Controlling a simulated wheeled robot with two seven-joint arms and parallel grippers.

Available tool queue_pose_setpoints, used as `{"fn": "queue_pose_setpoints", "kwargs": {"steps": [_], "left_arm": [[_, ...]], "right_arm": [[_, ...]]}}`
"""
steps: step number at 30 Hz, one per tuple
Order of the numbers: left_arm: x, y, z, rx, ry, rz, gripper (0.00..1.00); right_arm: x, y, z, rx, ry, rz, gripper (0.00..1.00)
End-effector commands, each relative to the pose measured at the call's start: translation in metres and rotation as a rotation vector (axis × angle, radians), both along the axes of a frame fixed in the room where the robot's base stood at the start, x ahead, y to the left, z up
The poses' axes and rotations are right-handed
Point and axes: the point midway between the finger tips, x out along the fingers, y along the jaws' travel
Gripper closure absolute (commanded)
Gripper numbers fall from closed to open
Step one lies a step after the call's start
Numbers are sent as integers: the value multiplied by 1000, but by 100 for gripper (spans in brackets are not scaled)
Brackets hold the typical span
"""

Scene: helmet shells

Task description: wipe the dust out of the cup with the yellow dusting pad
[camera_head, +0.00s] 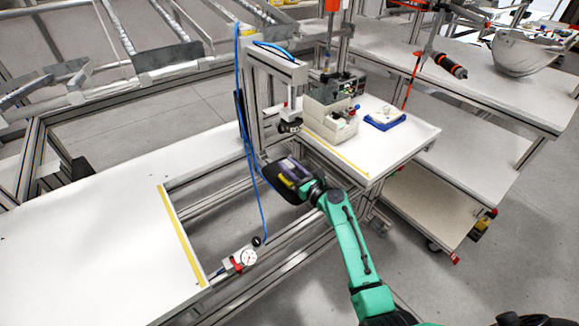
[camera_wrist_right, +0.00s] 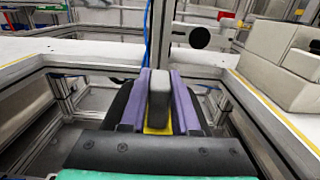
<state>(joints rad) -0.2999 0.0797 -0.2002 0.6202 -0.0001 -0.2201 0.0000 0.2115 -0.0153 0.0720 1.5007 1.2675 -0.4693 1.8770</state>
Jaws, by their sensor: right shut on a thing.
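My right gripper (camera_head: 287,180) is at the gap between the two white worktops, in front of the metal press frame. Its purple fingers (camera_wrist_right: 158,100) are shut on a dark grey block with yellow under it, which I take as the dusting pad (camera_wrist_right: 158,130). A bit of yellow also shows at the gripper in the head view. A dark round cup-like part (camera_head: 289,126) hangs under the press head, apart from the gripper. It seems to show in the wrist view as a black disc (camera_wrist_right: 200,38). Its inside and any dust are hidden. My left gripper is out of view.
The metal press frame (camera_head: 250,95) with a blue hose stands close behind the gripper. A beige bin (camera_head: 330,118) and a blue tray (camera_head: 384,120) are on the right worktop (camera_head: 400,150). The left worktop (camera_head: 90,235) is clear.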

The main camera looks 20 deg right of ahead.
Motion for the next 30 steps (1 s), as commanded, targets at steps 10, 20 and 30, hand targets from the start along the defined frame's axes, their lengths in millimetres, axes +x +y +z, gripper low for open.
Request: {"fn": "queue_pose_setpoints", "kwargs": {"steps": [10,20,30], "left_arm": [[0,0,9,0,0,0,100],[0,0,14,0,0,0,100],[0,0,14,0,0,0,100]], "right_arm": [[-18,-8,-1,0,6,-1,100],[-32,-13,-1,0,4,0,100],[-31,-13,1,1,1,0,100]]}}
